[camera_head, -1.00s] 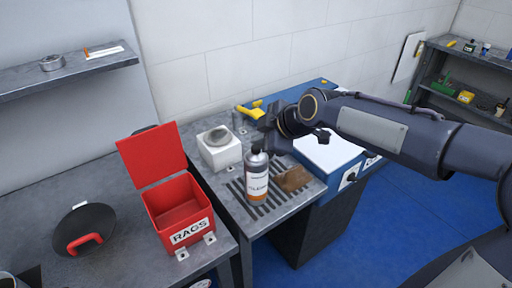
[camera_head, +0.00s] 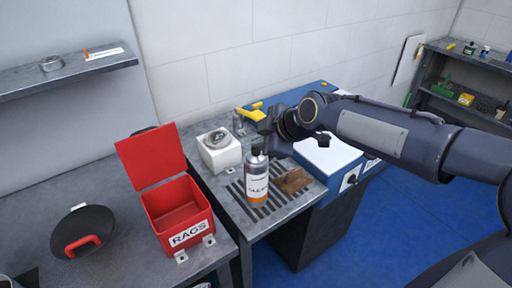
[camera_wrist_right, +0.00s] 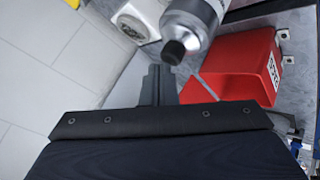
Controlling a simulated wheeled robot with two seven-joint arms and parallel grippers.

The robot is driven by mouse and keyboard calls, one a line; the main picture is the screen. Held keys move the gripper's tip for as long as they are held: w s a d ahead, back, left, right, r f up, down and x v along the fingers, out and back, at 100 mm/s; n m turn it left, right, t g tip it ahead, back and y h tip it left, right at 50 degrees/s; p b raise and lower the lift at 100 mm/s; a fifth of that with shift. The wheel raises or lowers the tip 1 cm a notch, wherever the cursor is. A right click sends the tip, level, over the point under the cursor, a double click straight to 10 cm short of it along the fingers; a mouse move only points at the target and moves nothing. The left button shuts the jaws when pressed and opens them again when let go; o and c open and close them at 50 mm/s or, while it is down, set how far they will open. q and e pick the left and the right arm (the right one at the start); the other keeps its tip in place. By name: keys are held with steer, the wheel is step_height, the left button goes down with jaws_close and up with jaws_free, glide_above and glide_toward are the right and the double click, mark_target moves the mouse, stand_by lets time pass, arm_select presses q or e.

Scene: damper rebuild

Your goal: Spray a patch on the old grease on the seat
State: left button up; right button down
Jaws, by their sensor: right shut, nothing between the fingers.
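A grey spray can (camera_head: 257,184) with an orange band stands upright on the slotted part of the bench; it also shows in the right wrist view (camera_wrist_right: 199,18), with its dark top (camera_wrist_right: 174,51) facing my fingers. A white block (camera_head: 219,156) behind it carries a round grey metal part (camera_head: 217,138), which seems to be the seat. Any grease on it is too small to tell. My right gripper (camera_head: 267,143) is shut and empty, just behind and right of the can's top. Its fingers (camera_wrist_right: 158,84) show together in the wrist view. My left gripper is not in view.
A brown rag-like piece (camera_head: 294,181) lies right of the can. An open red RAGS box (camera_head: 178,211) stands to the left. A black disc with a red handle (camera_head: 84,232) lies farther left. A yellow-handled item (camera_head: 252,113) and a blue case (camera_head: 341,180) are close to my right arm.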

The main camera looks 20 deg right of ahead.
steer(key=shift+f, duration=0.15)
steer(key=shift+r+p, duration=0.4)
steer(key=shift+r, duration=0.55)
steer(key=shift+r, duration=0.1)
step_height(320, 180, up, 6)
steer(key=p, duration=0.4)
stand_by(0.7)
steer(key=s+d+f+m, duration=0.1)
steer(key=s+f+m, duration=0.3)
steer(key=s, duration=0.5)
steer(key=s+d+f+m+g, duration=0.1)
steer(key=s+d+f+m, duration=0.1)
steer(key=s+f+m, duration=0.2)
steer(key=s+d+f+m+g+h, duration=0.1)
steer(key=s+d+f+m, duration=0.1)
steer(key=s+m, duration=0.7)
steer(key=s+f, duration=0.1)
steer(key=s, duration=0.4)
steer(key=shift+f, duration=0.4)
